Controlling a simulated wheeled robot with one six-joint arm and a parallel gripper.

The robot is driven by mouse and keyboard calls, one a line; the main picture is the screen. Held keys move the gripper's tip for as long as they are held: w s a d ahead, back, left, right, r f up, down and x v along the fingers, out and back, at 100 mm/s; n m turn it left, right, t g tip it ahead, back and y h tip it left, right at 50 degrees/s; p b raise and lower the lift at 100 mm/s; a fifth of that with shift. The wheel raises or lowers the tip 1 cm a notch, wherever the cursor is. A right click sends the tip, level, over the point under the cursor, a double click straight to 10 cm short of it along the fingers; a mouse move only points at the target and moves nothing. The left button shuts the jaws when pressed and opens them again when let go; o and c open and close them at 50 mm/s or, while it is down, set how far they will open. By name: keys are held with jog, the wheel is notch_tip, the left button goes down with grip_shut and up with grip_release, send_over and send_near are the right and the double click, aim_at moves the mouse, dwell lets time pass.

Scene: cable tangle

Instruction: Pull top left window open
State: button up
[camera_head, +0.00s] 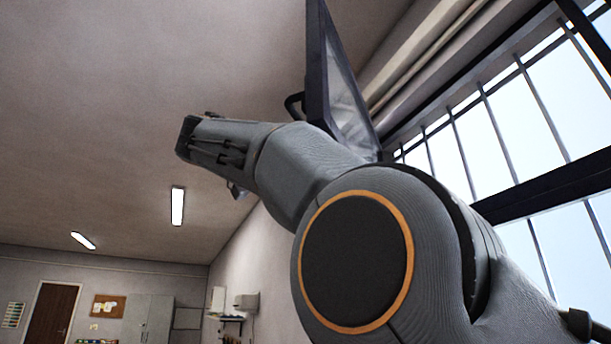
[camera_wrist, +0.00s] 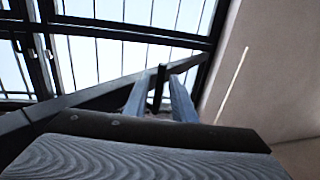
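The window sash (camera_head: 345,95), a dark frame with a glass pane, stands swung open into the room at top centre of the head view. Its dark handle (camera_head: 293,104) sticks out from its left side, just above my arm. In the wrist view, the sash's dark frame edge (camera_wrist: 100,93) runs diagonally across the picture. My gripper's two bluish fingers (camera_wrist: 158,80) are apart, with a dark upright bar (camera_wrist: 159,86), seemingly the handle, between them. Thin gaps seem to show on both sides of the bar. In the head view my fingers are mostly hidden by my arm.
Barred window panes (camera_head: 490,130) with dark frames fill the right side of the head view. A wall and ceiling edge runs beside the sash. The room to the left is open, with ceiling lamps (camera_head: 177,206), a cabinet (camera_head: 148,317) and a door (camera_head: 53,312) far off.

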jog(key=shift+a, duration=0.15)
jog(key=v, duration=0.7)
jog(key=shift+s+a, duration=0.3)
